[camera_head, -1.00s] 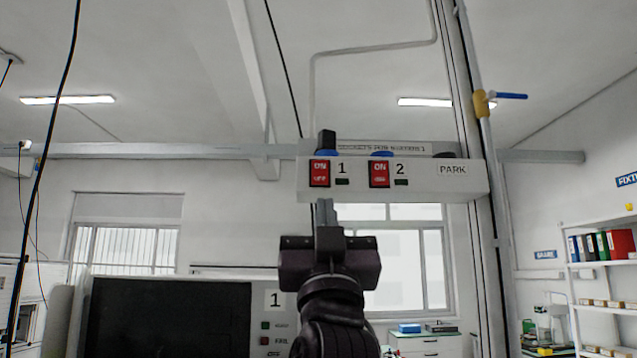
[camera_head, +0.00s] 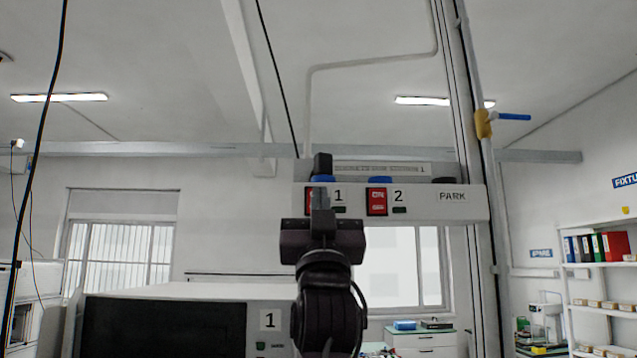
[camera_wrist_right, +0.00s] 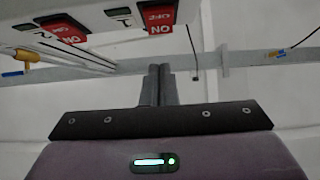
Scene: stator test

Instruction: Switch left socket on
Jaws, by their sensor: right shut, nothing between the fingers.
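The socket box (camera_head: 472,203) hangs on the upright post, with sockets marked 1 and 2 and a PARK place. The left red rocker switch (camera_head: 310,203), beside the number 1, is partly hidden behind my right gripper. The right red switch (camera_head: 377,202) is beside the number 2. My right gripper (camera_head: 322,193) is shut and empty, its fingers pointing up in front of the left switch. In the right wrist view, the left switch (camera_wrist_right: 157,16) appears upside down above the shut fingertips (camera_wrist_right: 160,68), with a visible gap between them. My left gripper is out of view.
A black plug (camera_head: 322,163) stands in socket 1 on top of the box. A machine with a dark screen (camera_head: 165,325), marked 1, stands below left. A pipe with a blue-handled valve (camera_head: 513,117) runs beside the post at right.

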